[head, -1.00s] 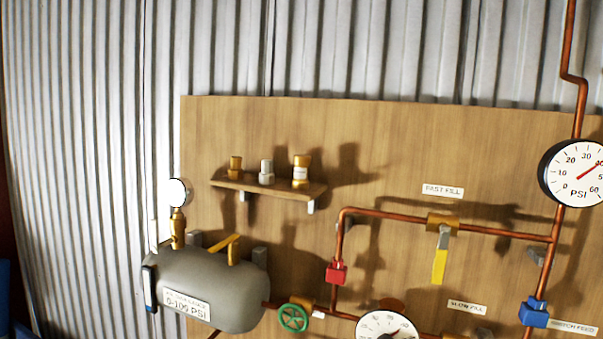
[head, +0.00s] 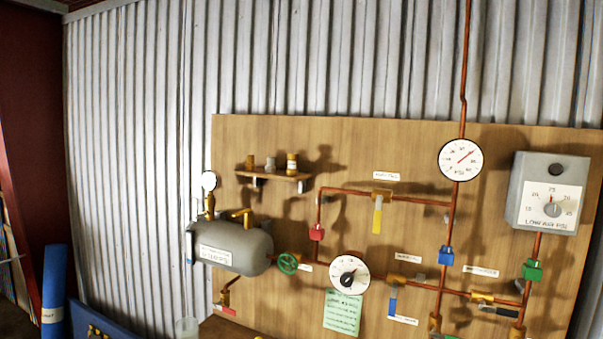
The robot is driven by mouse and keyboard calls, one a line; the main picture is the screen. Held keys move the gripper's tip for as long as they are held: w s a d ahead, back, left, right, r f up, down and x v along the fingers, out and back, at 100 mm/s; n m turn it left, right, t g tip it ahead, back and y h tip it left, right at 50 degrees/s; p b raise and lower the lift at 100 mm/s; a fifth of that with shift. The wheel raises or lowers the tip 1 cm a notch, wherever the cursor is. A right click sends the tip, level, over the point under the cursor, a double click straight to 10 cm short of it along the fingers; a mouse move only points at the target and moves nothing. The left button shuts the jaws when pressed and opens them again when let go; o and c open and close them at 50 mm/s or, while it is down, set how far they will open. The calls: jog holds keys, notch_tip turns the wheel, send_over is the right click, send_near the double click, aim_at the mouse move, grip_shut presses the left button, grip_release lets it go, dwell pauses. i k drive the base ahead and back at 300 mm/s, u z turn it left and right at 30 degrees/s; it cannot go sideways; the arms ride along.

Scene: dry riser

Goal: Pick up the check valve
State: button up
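Three small fittings stand upright on a wooden shelf (head: 272,176) on the board: a brown-brass one (head: 250,161) at left, a grey one (head: 270,164) in the middle, and a brass one with a white band (head: 291,163) at right. I cannot tell which of them, if any, is the check valve; any lettering is too small to read. My gripper is not in view.
Below the shelf are a grey tank (head: 232,247) with a gauge (head: 209,181) and a green handwheel (head: 288,263). Copper pipes with a yellow-handled valve (head: 377,214) and a large gauge (head: 461,160) are to the right. A grey control box (head: 528,168) is far right.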

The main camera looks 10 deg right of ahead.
aim_at(291, 170)
jog(key=z, duration=0.65)
jog(key=i, duration=1.8)
jog(key=u, duration=0.65)
